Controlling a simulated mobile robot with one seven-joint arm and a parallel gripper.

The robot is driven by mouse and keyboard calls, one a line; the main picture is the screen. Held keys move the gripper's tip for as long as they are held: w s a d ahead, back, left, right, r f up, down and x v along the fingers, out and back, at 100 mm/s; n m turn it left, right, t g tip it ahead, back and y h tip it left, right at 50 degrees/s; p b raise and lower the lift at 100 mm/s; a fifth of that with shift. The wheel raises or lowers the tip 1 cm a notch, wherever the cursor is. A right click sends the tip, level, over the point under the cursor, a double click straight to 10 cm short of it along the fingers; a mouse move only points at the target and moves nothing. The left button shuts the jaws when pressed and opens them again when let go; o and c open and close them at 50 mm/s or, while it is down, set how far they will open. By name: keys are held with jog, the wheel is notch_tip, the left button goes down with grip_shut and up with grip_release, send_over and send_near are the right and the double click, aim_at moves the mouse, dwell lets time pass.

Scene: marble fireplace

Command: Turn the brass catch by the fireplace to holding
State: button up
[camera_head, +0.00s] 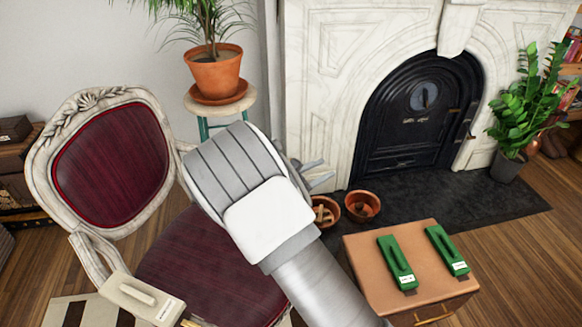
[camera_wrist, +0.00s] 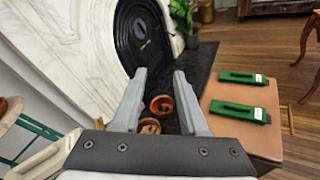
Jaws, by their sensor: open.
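No brass catch shows clearly. The black fireplace door (camera_head: 400,145) has small brass-coloured fittings, too small to make out. Two green slotted blocks with white labels, a left one (camera_head: 397,262) and a right one (camera_head: 446,248), lie on a tan-topped stand before the hearth. Both also show at right in the wrist view, a nearer one (camera_wrist: 240,110) and a farther one (camera_wrist: 243,78). A cream block (camera_head: 140,298) with a raised bar and label is at lower left. My gripper (camera_head: 318,174) is open and empty, above the floor before the fireplace; its two fingers (camera_wrist: 161,74) stand apart.
The tan-topped stand (camera_head: 372,252) is right of my arm. A red chair (camera_head: 110,165) and a plant on a stool (camera_head: 243,103) are left. Wooden floor (camera_head: 530,275) is clear at right.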

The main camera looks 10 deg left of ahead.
jog(key=s+a+f+n+t+y+b, duration=0.2)
jog(key=a+f+n+t+y, duration=0.35)
jog(key=a+f+n, duration=0.6)
jog(key=shift+m+g+y, duration=0.35)
jog(key=shift+m+y, duration=0.3)
jog(key=shift+m, duration=0.2)
jog(key=w+b, duration=0.1)
jog(key=w, duration=0.4)
jog(key=w+b, duration=0.2)
jog(key=w, duration=0.4)
jog(key=w+a+f+b, duration=0.1)
jog(key=w+b, duration=0.1)
jog(key=w, duration=0.4)
grip_shut()
